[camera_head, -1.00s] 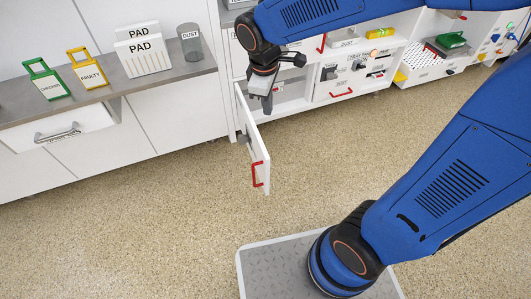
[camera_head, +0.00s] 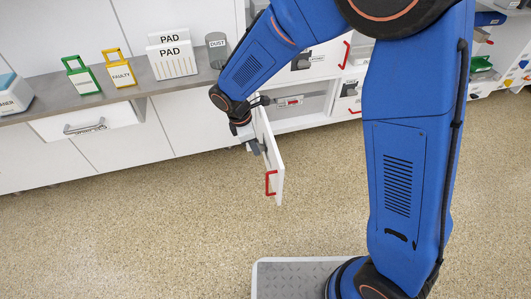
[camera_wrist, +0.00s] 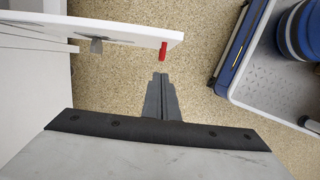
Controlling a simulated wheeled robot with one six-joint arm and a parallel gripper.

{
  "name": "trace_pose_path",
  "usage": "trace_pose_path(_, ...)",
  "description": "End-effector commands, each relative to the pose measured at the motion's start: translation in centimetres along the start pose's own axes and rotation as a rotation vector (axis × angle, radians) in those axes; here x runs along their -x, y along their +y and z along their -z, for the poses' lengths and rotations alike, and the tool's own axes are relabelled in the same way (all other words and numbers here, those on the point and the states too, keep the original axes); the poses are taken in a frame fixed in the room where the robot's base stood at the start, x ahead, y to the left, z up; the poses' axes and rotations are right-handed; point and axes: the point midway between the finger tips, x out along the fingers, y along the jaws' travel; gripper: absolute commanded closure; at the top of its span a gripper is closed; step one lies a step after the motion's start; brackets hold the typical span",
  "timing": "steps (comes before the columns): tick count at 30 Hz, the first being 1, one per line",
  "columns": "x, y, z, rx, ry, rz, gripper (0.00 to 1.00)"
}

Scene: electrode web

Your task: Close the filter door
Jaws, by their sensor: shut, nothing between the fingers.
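The white filter door (camera_head: 270,150) stands swung open, sticking out from the cabinet front. Its red handle (camera_head: 270,184) is near its free end and also shows in the wrist view (camera_wrist: 163,51). My gripper (camera_head: 254,147) is beside the door's left face in the head view. In the wrist view my gripper (camera_wrist: 159,78) is shut and empty. It points along the handle side of the door (camera_wrist: 120,28), with a visible gap to the door and handle. My arm hides part of the cabinet opening.
The open compartment (camera_head: 300,112) is right of the door, with a small labelled item (camera_head: 289,102) inside. A closed drawer with a grey handle (camera_head: 84,127) is at left. The grey counter (camera_head: 130,93) holds PAD boxes (camera_head: 172,60) and a DUST cup (camera_head: 217,50). The floor in front is clear.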

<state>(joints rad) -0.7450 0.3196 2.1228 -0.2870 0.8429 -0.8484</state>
Motion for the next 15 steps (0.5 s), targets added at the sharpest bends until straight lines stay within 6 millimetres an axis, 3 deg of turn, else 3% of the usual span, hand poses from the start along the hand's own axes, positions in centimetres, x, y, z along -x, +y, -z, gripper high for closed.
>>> trace_pose_path(15, -8.8, -0.1, -0.1, -0.001, -0.002, 0.004, 1.00)
